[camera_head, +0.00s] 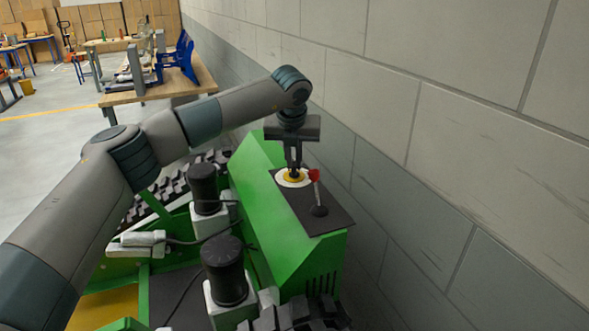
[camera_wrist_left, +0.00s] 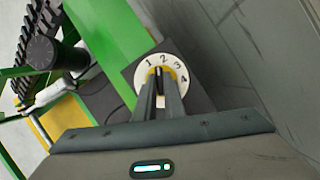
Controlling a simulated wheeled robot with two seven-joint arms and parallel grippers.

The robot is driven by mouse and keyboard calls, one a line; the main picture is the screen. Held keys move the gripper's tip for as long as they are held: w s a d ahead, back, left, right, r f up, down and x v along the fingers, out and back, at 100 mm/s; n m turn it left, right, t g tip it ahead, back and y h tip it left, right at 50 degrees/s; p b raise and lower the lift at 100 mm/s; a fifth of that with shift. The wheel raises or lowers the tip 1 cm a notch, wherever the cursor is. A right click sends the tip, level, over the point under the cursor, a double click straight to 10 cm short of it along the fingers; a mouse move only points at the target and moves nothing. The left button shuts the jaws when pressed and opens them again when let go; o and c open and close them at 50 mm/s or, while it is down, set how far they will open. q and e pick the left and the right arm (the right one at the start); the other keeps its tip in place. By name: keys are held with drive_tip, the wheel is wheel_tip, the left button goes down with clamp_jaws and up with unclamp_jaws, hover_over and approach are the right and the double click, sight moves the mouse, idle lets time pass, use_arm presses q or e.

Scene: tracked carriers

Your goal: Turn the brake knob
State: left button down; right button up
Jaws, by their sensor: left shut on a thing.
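The brake knob (camera_head: 293,177) is yellow with a dark grip. It stands on a white round dial (camera_head: 281,182) on a dark panel (camera_head: 325,221) on top of the green carrier. In the left wrist view the dial (camera_wrist_left: 139,77) shows the numbers 1 to 4 around the knob's yellow base (camera_wrist_left: 174,74). My left gripper (camera_head: 293,168) points down from above and is shut on the knob; it also shows in the left wrist view (camera_wrist_left: 160,80). Its fingers hide most of the knob's grip and the lower dial. My right gripper is not in view.
A lever with a red ball (camera_head: 314,175) stands on the same panel, close beside the gripper. A concrete block wall (camera_head: 450,130) runs close along the right. Black motors (camera_head: 228,270) and tracks lie left of the green housing (camera_head: 262,220). A wooden table (camera_head: 165,88) stands behind.

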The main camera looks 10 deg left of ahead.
use_arm(q)
drive_tip(key=m+b, duration=0.1)
drive_tip(key=m, duration=0.1)
drive_tip(key=m+h+b, duration=0.1)
drive_tip(key=shift+a+m, duration=0.2)
drive_tip(key=shift+m, duration=0.2)
drive_tip(key=shift+m+h, duration=0.4)
drive_tip(key=shift+r+m+h, duration=0.1)
drive_tip(key=shift+m+h, duration=0.2)
drive_tip(key=shift+m, duration=0.6)
drive_tip(key=m+h, duration=0.1)
drive_tip(key=m, duration=0.2)
drive_tip(key=shift+w+a+g, duration=0.1)
drive_tip(key=shift+w+g, duration=0.05)
drive_tip(key=shift+g, duration=0.25)
drive_tip(key=shift+m+p, duration=0.3)
drive_tip(key=shift+p, duration=0.05)
drive_tip(key=shift+m, duration=0.4)
drive_tip(key=shift+h, duration=0.3)
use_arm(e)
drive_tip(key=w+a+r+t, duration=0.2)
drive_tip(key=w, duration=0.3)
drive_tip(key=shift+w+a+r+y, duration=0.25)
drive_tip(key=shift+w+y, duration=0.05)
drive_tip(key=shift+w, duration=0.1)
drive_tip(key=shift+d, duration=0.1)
